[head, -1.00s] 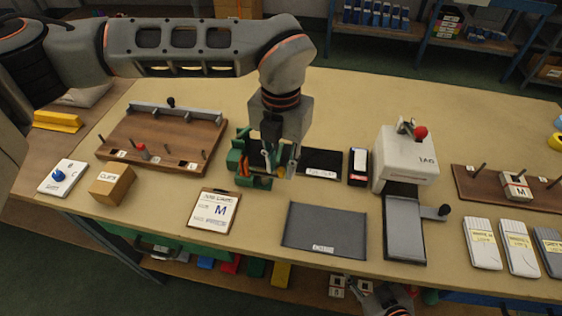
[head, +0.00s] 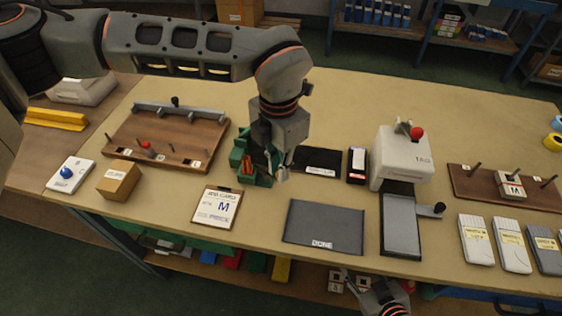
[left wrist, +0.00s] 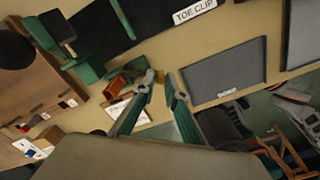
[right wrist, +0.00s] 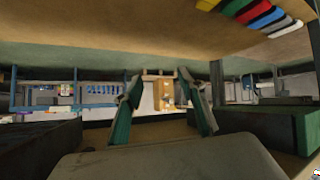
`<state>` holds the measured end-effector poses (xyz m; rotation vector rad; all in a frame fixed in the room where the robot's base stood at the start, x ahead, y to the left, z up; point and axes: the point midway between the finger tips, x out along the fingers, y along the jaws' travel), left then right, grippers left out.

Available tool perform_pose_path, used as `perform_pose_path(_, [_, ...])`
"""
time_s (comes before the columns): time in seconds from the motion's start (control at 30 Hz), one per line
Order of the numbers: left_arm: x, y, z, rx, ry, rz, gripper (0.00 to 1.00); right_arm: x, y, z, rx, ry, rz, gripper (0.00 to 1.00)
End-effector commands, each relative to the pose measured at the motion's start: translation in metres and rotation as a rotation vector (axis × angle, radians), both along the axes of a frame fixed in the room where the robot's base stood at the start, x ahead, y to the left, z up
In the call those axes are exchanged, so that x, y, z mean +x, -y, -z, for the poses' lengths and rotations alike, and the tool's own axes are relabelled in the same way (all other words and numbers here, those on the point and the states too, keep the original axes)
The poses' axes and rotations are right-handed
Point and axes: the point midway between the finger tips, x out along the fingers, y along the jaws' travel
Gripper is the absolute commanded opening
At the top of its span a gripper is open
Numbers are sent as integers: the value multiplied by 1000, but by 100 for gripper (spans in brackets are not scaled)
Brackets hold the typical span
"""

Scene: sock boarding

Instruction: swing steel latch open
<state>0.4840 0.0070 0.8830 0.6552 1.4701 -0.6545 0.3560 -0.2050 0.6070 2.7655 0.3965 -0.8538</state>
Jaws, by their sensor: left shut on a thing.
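The green fixture (head: 243,158) stands left of the middle of the table, with dark and green parts. My left gripper (head: 280,172) is at its right side, pointing down. In the left wrist view its fingertips (left wrist: 162,79) are close together on a small yellowish piece (left wrist: 159,76), which I take to be the tip of the steel latch. The rest of the latch is hidden by the fingers or too small to make out. My right gripper (head: 358,284) is low, beyond the table's front edge. Its fingers stand apart and empty in the right wrist view (right wrist: 160,92).
A clipboard (head: 216,206) and a dark mat (head: 323,228) lie in front of the fixture. A black tray (head: 320,160) and a white press (head: 402,158) stand to the right. A wooden board with pegs (head: 125,128) is to the left. The back of the table is clear.

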Motion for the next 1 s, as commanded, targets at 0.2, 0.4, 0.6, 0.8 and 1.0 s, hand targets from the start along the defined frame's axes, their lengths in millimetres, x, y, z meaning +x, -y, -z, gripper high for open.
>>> perform_pose_path(0.2, [-5, -5, -3, 0, 3, 204, 0, -1, -1, -3, 4, -3, 2, 40])
perform_pose_path(0.4, [-9, -11, -2, 1, 2, 375, 0, -3, -1, -3, 7, -8, 2, 40])
perform_pose_path(0.6, [-12, -15, -2, 0, 1, 509, 0, -2, -1, -6, 10, -4, 3, 40])
perform_pose_path(0.8, [-13, -18, -2, 0, 3, 595, 0, -1, -1, -8, 12, -3, 4, 40])
perform_pose_path(1.0, [-13, -19, -2, -2, 2, 637, 0, -1, -1, -8, 12, -4, 4, 40])
